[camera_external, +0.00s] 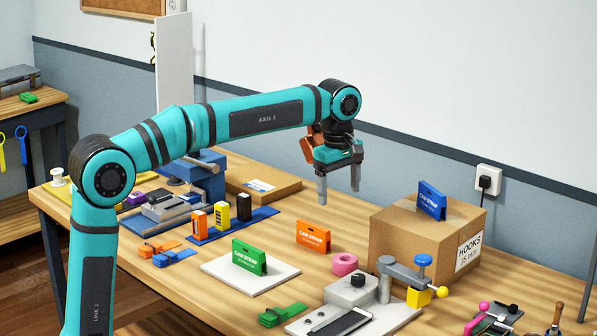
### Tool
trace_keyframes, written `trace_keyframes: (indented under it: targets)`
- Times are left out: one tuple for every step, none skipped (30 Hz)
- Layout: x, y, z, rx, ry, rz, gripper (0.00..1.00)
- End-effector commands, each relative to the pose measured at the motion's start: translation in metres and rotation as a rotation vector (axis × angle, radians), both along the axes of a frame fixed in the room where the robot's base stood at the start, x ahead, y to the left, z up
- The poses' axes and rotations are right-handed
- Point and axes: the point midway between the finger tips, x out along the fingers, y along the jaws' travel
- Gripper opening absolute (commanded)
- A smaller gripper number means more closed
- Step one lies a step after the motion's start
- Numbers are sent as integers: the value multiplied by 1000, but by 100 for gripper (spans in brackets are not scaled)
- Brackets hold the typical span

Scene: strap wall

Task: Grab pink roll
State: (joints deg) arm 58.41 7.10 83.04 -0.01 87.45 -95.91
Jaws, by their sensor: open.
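The pink roll (345,263) lies flat on the wooden workbench, left of the cardboard box and behind the grey metal fixture. My gripper (338,194) is open and empty, pointing down. It hangs in the air above the bench, and in the picture it is well above the roll. The roll's ring shape is visible and nothing grips it.
A cardboard box (412,239) with a blue strap pack (432,201) on top stands right of the roll. An orange pack (313,237) stands to its left. The grey fixture (352,292) with a clamp is in front. A green pack (248,257) stands on a white plate.

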Motion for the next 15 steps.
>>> trace_keyframes:
  targets:
    - [-5, -9, -2, 13, 9, 5, 79]
    - [-8, -11, -3, 21, 14, 9, 79]
    - [-11, -15, -4, 28, 17, 14, 79]
    - [-12, -16, -5, 31, 20, 16, 79]
    - [-12, -17, -6, 34, 21, 18, 79]
    - [-13, -18, -9, 37, 23, 20, 79]
    - [-13, -18, -12, 38, 24, 20, 79]
    - [-13, -18, -15, 39, 25, 21, 79]
    - [-13, -18, -21, 39, 25, 21, 79]
    - [-13, -17, -25, 38, 24, 21, 79]
    - [-13, -17, -31, 39, 25, 21, 79]
    - [-13, -17, -38, 39, 25, 21, 79]
    - [-13, -17, -43, 38, 24, 20, 79]
    - [-13, -17, -49, 39, 25, 20, 79]
    - [-13, -17, -56, 38, 24, 20, 79]
